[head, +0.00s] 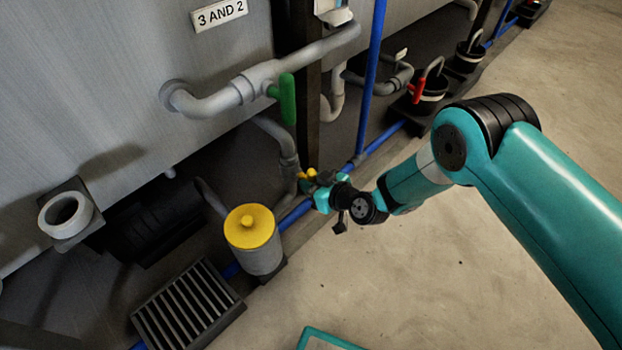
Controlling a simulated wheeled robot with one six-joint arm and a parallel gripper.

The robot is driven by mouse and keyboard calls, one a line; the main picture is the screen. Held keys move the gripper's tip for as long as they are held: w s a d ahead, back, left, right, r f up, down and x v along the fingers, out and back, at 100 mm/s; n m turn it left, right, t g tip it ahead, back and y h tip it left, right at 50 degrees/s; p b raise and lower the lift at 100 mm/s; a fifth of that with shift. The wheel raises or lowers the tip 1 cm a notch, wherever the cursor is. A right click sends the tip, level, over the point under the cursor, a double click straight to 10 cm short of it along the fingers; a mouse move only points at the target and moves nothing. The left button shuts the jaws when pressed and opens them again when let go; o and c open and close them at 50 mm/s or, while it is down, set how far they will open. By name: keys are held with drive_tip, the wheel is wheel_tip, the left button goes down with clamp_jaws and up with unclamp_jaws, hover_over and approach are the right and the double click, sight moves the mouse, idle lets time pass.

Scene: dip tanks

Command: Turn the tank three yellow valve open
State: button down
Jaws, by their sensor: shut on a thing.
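The yellow valve (311,172) shows as a small bit of yellow low on the pipework, beside the foot of a dark post. My gripper (312,183) is at it, with its jaws shut on the yellow handle. The gripper and wrist hide most of the valve, so I cannot tell which way the handle points. My teal arm reaches in from the right. A sign (219,14) reading "3 AND 2" is on the grey tank wall (120,80) above.
A green-handled valve (287,98) sits on the grey pipe above my gripper. A yellow-capped canister (254,240) and a floor grate (188,305) stand at lower left. A blue pipe (372,75) rises behind. A red-handled valve (418,91) is further back. Concrete floor (430,270) is clear.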

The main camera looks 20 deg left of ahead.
drive_tip(key=shift+w, duration=0.1)
idle(0.5)
drive_tip(key=c, duration=1)
unclamp_jaws()
drive_tip(key=shift+o, duration=0.2)
drive_tip(key=p+v, duration=0.7)
drive_tip(key=v, duration=1)
drive_tip(key=shift+s+p, duration=0.25)
drive_tip(key=shift+p, duration=0.15)
drive_tip(key=shift+d+r, duration=0.15)
